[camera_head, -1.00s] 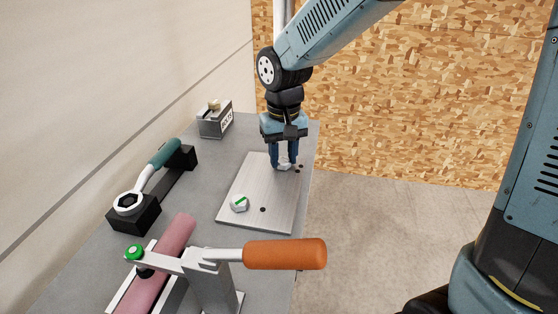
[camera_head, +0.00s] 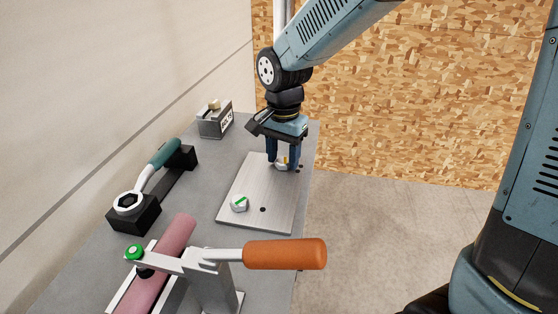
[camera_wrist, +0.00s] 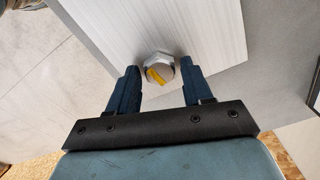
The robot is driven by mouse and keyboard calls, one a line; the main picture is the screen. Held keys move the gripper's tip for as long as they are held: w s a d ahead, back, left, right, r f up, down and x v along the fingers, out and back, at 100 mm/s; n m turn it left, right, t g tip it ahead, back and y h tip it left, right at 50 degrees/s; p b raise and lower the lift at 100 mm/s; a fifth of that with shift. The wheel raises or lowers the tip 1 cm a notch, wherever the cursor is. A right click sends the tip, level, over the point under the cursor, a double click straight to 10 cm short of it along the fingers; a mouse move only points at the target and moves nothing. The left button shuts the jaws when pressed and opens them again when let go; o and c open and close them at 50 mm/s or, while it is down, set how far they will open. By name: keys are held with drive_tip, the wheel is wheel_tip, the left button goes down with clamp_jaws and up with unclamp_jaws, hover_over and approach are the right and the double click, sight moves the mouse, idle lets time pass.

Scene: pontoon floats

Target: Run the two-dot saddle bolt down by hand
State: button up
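A pale hex bolt with a yellow stripe on its head (camera_head: 282,164) stands at the far end of a flat metal plate (camera_head: 250,180), near small dark dots at the plate's right edge. My gripper (camera_head: 283,162) points down over it. In the wrist view the bolt head (camera_wrist: 160,69) lies between the fingertips of my gripper (camera_wrist: 160,70), with a gap on each side, so the gripper is open. How far the bolt is in is hidden. A second bolt, with a green stripe (camera_head: 239,203), stands at the plate's near end beside one dark dot (camera_head: 263,210).
A ring-ended wrench with a green handle (camera_head: 164,153) rests on black supports at the left. A clamp with an orange handle (camera_head: 285,254) and a pink roll (camera_head: 172,243) stand in front. A small grey box (camera_head: 215,123) stands at the back. The bench ends just right of the plate.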

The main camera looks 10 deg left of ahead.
sight(283, 160)
drive_tip(key=shift+o, duration=0.3)
drive_tip(key=shift+r, duration=0.1)
drive_tip(key=shift+r, duration=2.9)
drive_tip(key=shift+r, duration=0.1)
wheel_tip(283, 160, up, 14)
drive_tip(key=shift+f, duration=0.25)
